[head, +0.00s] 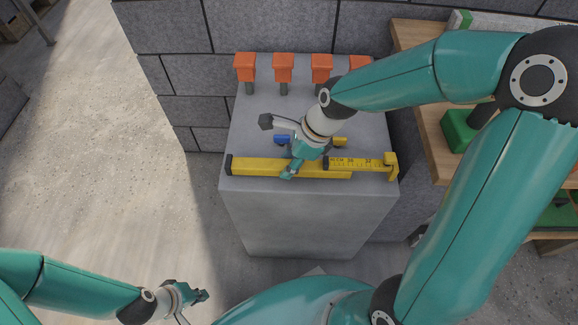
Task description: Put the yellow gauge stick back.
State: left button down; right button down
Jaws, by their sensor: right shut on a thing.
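The yellow gauge stick (253,166) lies crosswise along the front edge of the top of a grey block (305,215). Its left end has a dark cap, and its right part carries black ruler marks and ends in a wider yellow piece. My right gripper (290,169) reaches down over the stick's middle and is shut on it, hiding a short part of it. The stick appears level and at, or very near, the block's top. My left gripper (198,296) is low at the left, away from the block and over the floor; its finger opening is unclear.
Several orange blocks on dark stems (283,68) stand in a row at the back. A small blue piece (282,139) lies behind the stick, partly hidden by my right gripper. A wooden shelf (418,36) is at right.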

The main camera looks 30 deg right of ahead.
jog(key=shift+f, duration=0.65)
jog(key=shift+f, duration=0.1)
jog(key=c, duration=0.8)
grip_release()
jog(key=shift+o, duration=0.2)
jog(key=shift+d+r, duration=0.15)
jog(key=shift+r, duration=0.4)
jog(key=p+v, duration=0.3)
jog(key=v, duration=0.8)
jog(key=shift+s+p, duration=0.15)
jog(key=shift+p, duration=0.2)
